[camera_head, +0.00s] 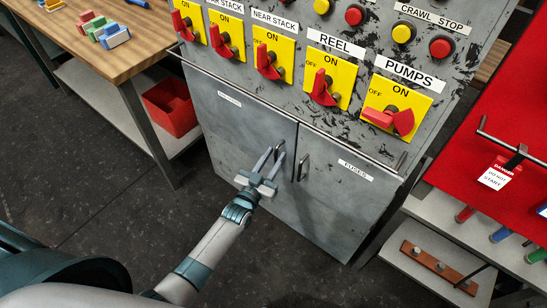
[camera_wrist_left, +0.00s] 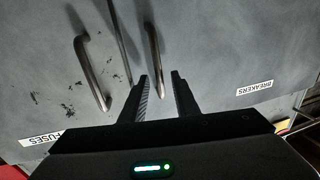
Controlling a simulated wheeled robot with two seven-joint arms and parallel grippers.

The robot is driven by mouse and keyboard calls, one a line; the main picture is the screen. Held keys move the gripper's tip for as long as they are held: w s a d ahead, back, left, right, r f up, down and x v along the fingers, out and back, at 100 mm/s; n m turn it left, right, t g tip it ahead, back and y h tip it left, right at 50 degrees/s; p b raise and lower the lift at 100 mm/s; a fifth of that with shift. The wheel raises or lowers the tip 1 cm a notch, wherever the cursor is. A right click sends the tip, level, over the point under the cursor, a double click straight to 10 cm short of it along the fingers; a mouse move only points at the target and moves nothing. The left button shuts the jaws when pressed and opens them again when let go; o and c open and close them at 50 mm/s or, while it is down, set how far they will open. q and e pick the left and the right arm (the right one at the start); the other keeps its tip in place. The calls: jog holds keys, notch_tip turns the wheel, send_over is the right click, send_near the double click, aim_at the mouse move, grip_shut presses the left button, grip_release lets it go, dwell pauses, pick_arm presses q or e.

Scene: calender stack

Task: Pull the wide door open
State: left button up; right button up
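The grey cabinet has two shut doors side by side. The left door (camera_head: 232,128) looks a little wider; its label reads BREAKERS in the left wrist view (camera_wrist_left: 255,87). The other door (camera_head: 338,205) is labelled FUSES. Each has an upright bar handle by the middle seam: the breakers handle (camera_head: 280,147) and the fuses handle (camera_head: 303,166). My left gripper (camera_head: 276,156) is open at the breakers handle. In the left wrist view its fingers (camera_wrist_left: 162,82) stand apart, with the breakers handle (camera_wrist_left: 152,45) running down between them. My right gripper is not in view.
Yellow switch plates with red knobs (camera_head: 325,82) sit above the doors, with a rail (camera_head: 300,122) below them. A wooden table (camera_head: 105,45) stands at left, a red panel and grey shelf (camera_head: 440,225) at right. The floor before the cabinet is clear.

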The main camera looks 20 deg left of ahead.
pick_arm(q)
grip_shut()
jog(key=shift+s, duration=0.1)
